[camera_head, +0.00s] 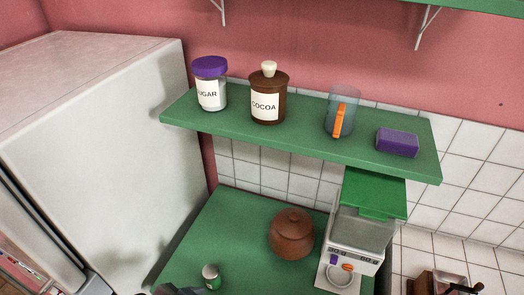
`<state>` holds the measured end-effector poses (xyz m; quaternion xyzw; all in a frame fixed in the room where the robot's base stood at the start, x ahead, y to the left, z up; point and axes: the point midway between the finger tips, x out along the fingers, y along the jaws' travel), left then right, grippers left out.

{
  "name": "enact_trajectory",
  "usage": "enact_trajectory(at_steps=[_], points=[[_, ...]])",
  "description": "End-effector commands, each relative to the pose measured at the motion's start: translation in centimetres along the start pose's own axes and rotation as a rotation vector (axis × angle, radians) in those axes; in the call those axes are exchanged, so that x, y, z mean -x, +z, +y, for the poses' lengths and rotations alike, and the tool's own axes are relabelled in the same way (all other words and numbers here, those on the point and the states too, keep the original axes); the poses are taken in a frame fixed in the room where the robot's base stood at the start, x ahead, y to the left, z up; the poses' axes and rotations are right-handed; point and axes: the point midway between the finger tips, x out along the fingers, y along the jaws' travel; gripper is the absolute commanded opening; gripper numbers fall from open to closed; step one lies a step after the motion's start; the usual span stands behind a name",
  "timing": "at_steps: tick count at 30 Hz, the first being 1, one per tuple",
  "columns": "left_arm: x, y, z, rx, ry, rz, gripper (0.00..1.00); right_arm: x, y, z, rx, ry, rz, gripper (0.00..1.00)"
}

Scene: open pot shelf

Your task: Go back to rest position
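A dark piece (180,291) shows at the bottom edge, left of centre, and looks like part of my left arm or gripper. It is cut off by the frame, and no fingertips can be made out. My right gripper is not in view. The brown lidded pot (291,236) stands on the green counter (225,225). A small jar with a light lid (211,275) stands on the counter close to the dark piece.
A green shelf (290,140) holds a sugar jar (211,93), a cocoa jar (267,98), a clear cup with orange handle (342,108) and a purple block (397,142). A coffee machine (358,240) stands right. A white fridge (100,130) stands left. A grinder (437,285) is lower right.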

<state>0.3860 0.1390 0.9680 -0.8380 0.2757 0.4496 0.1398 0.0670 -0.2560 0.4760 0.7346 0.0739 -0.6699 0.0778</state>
Motion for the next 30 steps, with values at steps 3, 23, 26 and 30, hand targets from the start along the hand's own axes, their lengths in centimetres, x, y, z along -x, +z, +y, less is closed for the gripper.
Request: enact_trajectory(at_steps=[3,23,26,30], points=[[1.0,3.1,0.3,0.111,-0.056,-0.050,0.57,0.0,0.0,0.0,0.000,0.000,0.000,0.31],[4.1,15.3,0.2,0.400,-0.244,-0.290,0.57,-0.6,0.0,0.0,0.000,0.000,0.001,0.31],[2.1,16.2,0.0,0.400,-0.241,-0.295,0.57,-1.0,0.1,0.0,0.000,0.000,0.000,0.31],[-0.9,17.6,-0.3,0.399,-0.237,-0.303,0.57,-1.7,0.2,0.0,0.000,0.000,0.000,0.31]])
